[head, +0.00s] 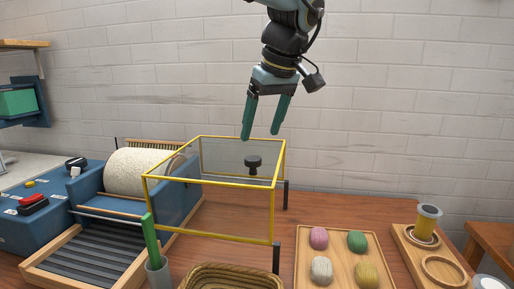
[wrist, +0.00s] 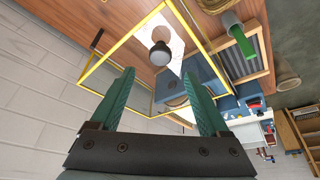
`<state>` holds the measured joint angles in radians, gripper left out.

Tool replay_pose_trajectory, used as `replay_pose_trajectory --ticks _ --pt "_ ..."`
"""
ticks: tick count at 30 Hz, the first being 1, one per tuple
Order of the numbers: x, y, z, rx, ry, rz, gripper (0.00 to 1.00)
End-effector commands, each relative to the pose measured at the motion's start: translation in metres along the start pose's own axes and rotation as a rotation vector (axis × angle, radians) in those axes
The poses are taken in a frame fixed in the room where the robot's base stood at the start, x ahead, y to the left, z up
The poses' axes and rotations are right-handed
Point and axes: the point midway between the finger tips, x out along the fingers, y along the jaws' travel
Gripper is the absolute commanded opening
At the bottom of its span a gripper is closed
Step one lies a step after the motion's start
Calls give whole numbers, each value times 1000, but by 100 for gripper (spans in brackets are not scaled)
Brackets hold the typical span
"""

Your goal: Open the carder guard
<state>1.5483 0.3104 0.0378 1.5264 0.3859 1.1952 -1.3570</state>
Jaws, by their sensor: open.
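The carder guard (head: 210,237) is a clear box with a yellow frame, level at the right of the blue carder (head: 88,190). A black knob (head: 253,162) stands on its top panel. Dark posts (head: 276,257) stand at its right side. My gripper (head: 261,135) is open and empty, pointing down above the guard, near the knob but apart from it. In the wrist view the knob (wrist: 160,54) shows just beyond the gap between my open fingertips (wrist: 160,72), with the guard's yellow frame (wrist: 128,38) around it.
A cream wool drum (head: 135,172) sits left of the guard. A green-handled tool (head: 151,240) stands in a cup at the front. A wicker basket (head: 232,277), a tray (head: 300,262) with several skeins and a wooden holder (head: 408,250) are at front right.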

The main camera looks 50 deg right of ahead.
Motion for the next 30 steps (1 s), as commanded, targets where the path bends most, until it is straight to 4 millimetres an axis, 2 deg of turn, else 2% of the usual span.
replay_pose_trajectory --ticks 3,9,30 --pt "-17 0 0 -1 0 1 79" --pt "-30 0 0 0 0 0 79" --pt "-31 0 0 0 0 -1 79"
